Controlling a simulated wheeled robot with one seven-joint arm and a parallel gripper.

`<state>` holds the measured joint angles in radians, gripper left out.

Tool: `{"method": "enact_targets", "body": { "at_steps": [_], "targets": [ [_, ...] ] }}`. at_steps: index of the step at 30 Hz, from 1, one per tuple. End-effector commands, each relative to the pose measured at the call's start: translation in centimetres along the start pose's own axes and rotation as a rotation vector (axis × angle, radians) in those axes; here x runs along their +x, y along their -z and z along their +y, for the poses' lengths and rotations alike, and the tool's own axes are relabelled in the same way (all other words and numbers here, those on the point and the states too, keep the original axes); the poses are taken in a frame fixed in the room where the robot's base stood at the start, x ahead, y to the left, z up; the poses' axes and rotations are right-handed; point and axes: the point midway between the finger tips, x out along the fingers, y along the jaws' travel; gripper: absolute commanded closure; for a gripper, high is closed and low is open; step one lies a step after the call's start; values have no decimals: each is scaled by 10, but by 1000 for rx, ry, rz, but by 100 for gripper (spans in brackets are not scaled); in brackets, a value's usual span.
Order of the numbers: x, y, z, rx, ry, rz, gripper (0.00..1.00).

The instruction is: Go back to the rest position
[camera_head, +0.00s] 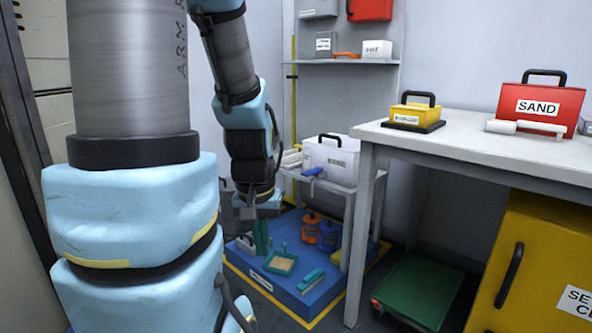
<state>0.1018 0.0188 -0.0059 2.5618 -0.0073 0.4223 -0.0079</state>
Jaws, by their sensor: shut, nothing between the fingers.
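My gripper (257,212) hangs at the end of my arm, left of centre, pointing down above the blue platform (301,303). It is small and dark here; its fingers are shut with nothing held. A green upright object (262,238) shows just below it, and I cannot tell the gap between them. The upper arm and blue joint housings fill the left of the view and hide what is behind them.
A white case (331,159) stands on a low table. A workbench (460,142) bears a yellow case (413,113) and red SAND box (541,103).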

Motion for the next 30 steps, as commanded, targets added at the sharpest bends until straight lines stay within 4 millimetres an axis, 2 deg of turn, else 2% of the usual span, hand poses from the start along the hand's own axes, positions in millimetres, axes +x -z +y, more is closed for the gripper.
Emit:
{"method": "enact_targets", "body": {
  "at_steps": [1, 5, 24, 30],
  "targets": [
    [-21, 3, 0, 1, 0, 0, 100],
    [-54, 8, 0, 3, 0, 0, 100],
    [-254, 36, 2, 6, 1, 0, 100],
    [-293, 42, 2, 6, 1, 0, 100]
  ]
}}
